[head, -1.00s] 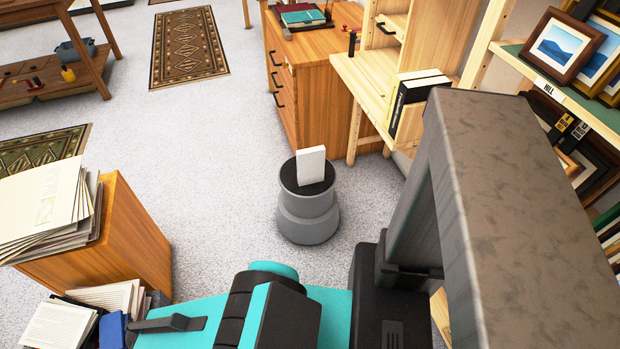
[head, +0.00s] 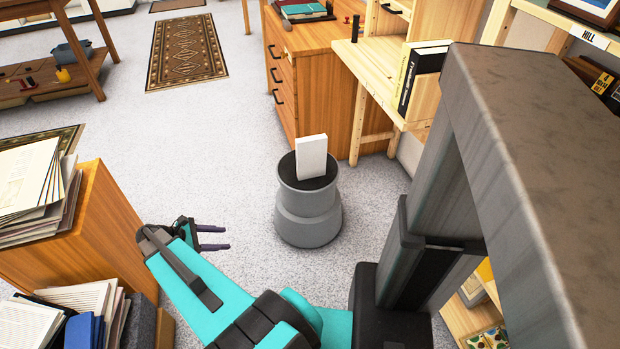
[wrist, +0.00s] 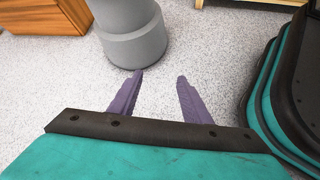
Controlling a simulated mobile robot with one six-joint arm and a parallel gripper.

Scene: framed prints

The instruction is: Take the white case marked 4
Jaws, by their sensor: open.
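A plain white case (head: 311,157) stands upright on the black top of a grey round step stool (head: 308,214). No number shows on the side that faces me. My gripper (head: 228,238) is to the left of the stool, lower than its top, with its two fingers apart and nothing between them. In the wrist view, my gripper (wrist: 158,82) shows its two purple fingers spread over bare floor. The lower part of the grey stool (wrist: 133,35) is ahead of them, and the white case is out of that view.
A wooden cabinet (head: 90,225) with stacked papers stands at the left, close to my arm. A drawer unit (head: 315,85) and a pale wooden desk (head: 385,85) with books stand behind the stool. Speckled floor (head: 195,150) is clear left of the stool.

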